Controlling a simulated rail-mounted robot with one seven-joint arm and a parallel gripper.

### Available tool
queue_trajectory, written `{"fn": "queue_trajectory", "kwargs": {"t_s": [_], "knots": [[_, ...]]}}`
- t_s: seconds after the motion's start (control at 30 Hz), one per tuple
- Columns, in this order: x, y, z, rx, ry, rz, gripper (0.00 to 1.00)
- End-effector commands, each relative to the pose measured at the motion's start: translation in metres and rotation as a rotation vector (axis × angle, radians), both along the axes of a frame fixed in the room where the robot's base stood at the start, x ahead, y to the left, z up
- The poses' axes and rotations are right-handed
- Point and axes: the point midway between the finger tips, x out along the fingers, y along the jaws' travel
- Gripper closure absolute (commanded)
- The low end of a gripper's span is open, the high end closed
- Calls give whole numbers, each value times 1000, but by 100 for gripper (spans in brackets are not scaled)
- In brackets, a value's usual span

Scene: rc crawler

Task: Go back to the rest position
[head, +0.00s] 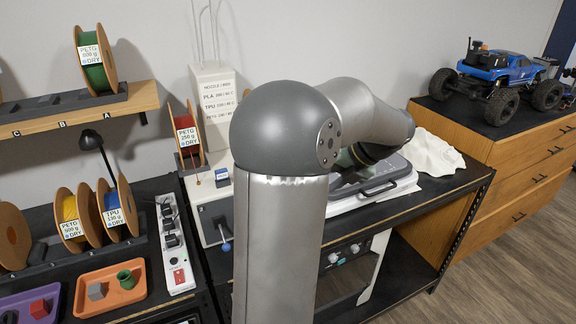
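My arm's column and elbow fill the middle of the head view, with the forearm reaching to the right and back over the workbench (420,200). My gripper is hidden behind the arm, so I cannot see its fingers or whether it holds anything. A dark grey lid with a handle (378,186) lies on the bench just below the forearm's end, on a white base.
A blue crawler truck (497,68) stands on the wooden cabinet (530,155) at right. A white cloth (432,153) lies on the bench. At left are filament spools (113,211), a power strip (176,245), an orange tray (98,302) and a purple tray (18,301).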

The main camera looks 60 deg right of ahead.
Motion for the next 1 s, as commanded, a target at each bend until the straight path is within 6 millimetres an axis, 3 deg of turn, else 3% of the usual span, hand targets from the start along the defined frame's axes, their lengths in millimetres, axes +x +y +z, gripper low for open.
{"fn": "queue_trajectory", "kwargs": {"t_s": [0.27,0.37,0.43,0.57,0.7,0.8,0.9,0.97,1.0], "knots": [[3,2,-1,-4,-1,13,57],[21,16,-2,-44,0,118,57],[45,38,-6,-104,0,281,57],[101,111,-16,-289,-19,770,57],[142,210,-31,-546,-88,1439,57],[152,286,-45,-756,-184,1986,57],[144,354,-60,-977,-326,2567,57],[134,384,-68,-1094,-418,2879,57],[128,400,-73,1040,429,-2749,57]]}}
